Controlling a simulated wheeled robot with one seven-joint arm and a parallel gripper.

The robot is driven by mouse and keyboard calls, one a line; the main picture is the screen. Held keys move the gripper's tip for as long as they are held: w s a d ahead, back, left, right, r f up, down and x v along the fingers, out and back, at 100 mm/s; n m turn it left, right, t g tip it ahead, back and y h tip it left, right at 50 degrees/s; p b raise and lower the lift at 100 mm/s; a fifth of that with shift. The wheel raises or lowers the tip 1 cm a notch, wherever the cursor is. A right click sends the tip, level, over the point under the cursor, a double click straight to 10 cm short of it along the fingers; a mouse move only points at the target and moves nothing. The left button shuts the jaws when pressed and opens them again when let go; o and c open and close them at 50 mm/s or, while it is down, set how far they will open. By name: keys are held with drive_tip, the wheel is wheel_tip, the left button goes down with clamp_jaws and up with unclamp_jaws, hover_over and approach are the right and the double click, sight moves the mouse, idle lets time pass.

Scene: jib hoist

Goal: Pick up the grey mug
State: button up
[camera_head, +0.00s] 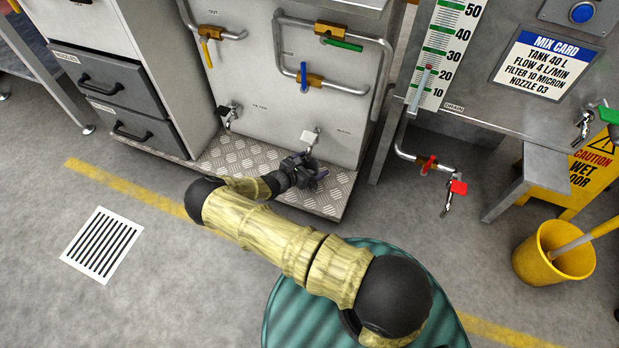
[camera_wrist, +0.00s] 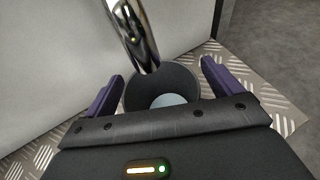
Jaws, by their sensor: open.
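The grey mug (camera_wrist: 181,84) stands upright under the tap spout (camera_wrist: 137,35) in the wrist view. I look down into its open top, and a pale blue-grey area shows at its bottom. My gripper (camera_wrist: 165,88) is open, with one purple finger to the left of the mug and one to the right. The near part of the mug is hidden behind my gripper's body. In the head view my gripper (camera_head: 308,174) is low over the metal tread plate, and I cannot make out the mug there.
The tread plate (camera_head: 235,160) lies before the grey panel (camera_head: 262,95) with its pipes and valves. The spout hangs close over the mug. A drain tap (camera_head: 457,188) and a yellow bucket (camera_head: 553,253) are to the right. A floor grate (camera_head: 102,245) is at the left.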

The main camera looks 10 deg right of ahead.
drive_tip(key=shift+c, duration=0.4)
drive_tip(key=c, duration=1.1)
drive_tip(key=shift+r, duration=0.2)
drive_tip(key=shift+r+p, duration=0.25)
drive_tip(key=shift+p, duration=0.15)
drive_tip(key=s+a+r+p, duration=0.2)
drive_tip(key=s+a+p, duration=0.6)
drive_tip(key=s, duration=0.6)
drive_tip(key=a, duration=0.2)
drive_tip(key=shift+s+a+r, duration=0.3)
drive_tip(key=shift+r, duration=0.05)
